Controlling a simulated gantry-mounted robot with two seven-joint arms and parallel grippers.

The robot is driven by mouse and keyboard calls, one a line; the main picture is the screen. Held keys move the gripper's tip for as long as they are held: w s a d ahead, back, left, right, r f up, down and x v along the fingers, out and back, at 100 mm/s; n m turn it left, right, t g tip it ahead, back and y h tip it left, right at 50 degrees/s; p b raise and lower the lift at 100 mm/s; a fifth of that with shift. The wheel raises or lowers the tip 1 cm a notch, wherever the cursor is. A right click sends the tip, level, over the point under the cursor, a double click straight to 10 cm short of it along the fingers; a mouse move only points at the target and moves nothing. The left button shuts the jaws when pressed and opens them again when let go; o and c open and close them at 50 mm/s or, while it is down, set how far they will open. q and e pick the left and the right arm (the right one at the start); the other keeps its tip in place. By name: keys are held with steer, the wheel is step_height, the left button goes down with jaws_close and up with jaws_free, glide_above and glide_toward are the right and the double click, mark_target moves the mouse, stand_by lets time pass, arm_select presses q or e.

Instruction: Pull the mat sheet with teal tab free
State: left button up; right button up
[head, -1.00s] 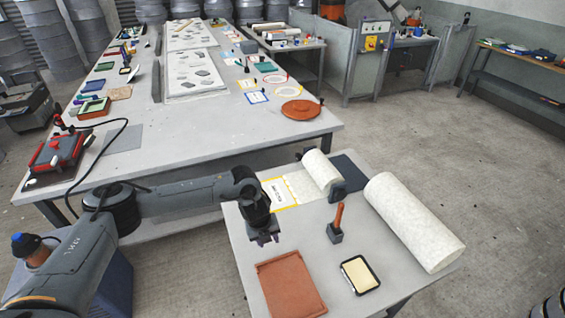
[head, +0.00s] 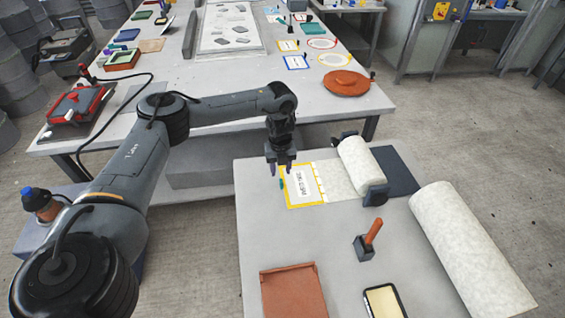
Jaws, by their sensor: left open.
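The mat sheet (head: 338,180) is pale and speckled. It lies on the near table and runs left from a roll (head: 362,165) held between dark end brackets. A teal tab (head: 282,184) shows at the left end, beside a yellow-bordered white area with dark printing (head: 304,184). My left gripper (head: 281,172) points down, open and empty, just above and behind the teal tab. I cannot tell whether its fingers touch anything. My right gripper is out of view.
A large pale roll (head: 465,240) lies at the right of the near table (head: 262,230). An orange-handled tool (head: 368,240), a rust-red tray (head: 292,292) and a black-rimmed cream pad (head: 383,302) stand in front. The table left of these is mostly clear.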

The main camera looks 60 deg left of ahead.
mark_target(281, 181)
arm_select(q)
step_height(281, 181, down, 6)
steer(key=shift+w+r+b, duration=0.1)
steer(key=shift+b, duration=0.45)
steer(key=shift+f, duration=0.55)
jaws_close()
